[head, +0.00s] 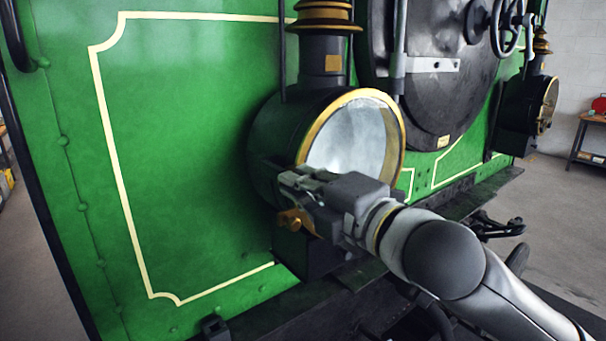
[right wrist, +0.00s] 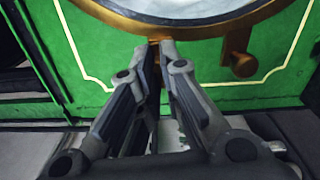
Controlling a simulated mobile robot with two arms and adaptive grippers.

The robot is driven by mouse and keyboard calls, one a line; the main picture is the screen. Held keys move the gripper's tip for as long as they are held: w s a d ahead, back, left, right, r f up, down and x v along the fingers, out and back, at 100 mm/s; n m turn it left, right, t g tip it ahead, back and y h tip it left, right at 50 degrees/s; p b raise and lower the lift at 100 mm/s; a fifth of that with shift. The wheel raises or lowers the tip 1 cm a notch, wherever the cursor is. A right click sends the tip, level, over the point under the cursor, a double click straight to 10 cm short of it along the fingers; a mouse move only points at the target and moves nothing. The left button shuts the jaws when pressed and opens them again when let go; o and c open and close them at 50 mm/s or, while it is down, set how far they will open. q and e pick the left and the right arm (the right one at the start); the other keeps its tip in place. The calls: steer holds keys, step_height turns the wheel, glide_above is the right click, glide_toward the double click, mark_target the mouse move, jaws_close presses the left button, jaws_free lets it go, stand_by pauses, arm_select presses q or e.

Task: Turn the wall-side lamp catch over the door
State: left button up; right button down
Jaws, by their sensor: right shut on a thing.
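The near lamp (head: 268,125) is a black drum with a brass-rimmed glass door (head: 350,140). The door looks flush with the drum. My right gripper (head: 287,180) is at the lower left of its rim. In the right wrist view my right gripper (right wrist: 157,48) has its fingertips closed on a small brass tab (right wrist: 153,42) at the rim, mostly hidden by the fingers. A brass catch with a round knob (right wrist: 240,62) hangs from the rim, to the right of the fingers and apart from them. It also shows below the gripper in the head view (head: 296,219). My left gripper is out of view.
A round black door with a handwheel (head: 505,22) is between the lamps. A dark ledge (head: 270,315) runs below. Open floor (head: 565,235) lies at right, with a workbench behind.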

steer(key=shift+s+a+m, duration=0.1)
steer(key=shift+m, duration=0.8)
steer(key=shift+r, duration=0.1)
steer(key=c, duration=1.7)
jaws_free()
steer(key=shift+o, duration=0.5)
steer(key=shift+s+a, duration=0.1)
steer(key=shift+a, duration=0.1)
steer(key=shift+d, duration=0.1)
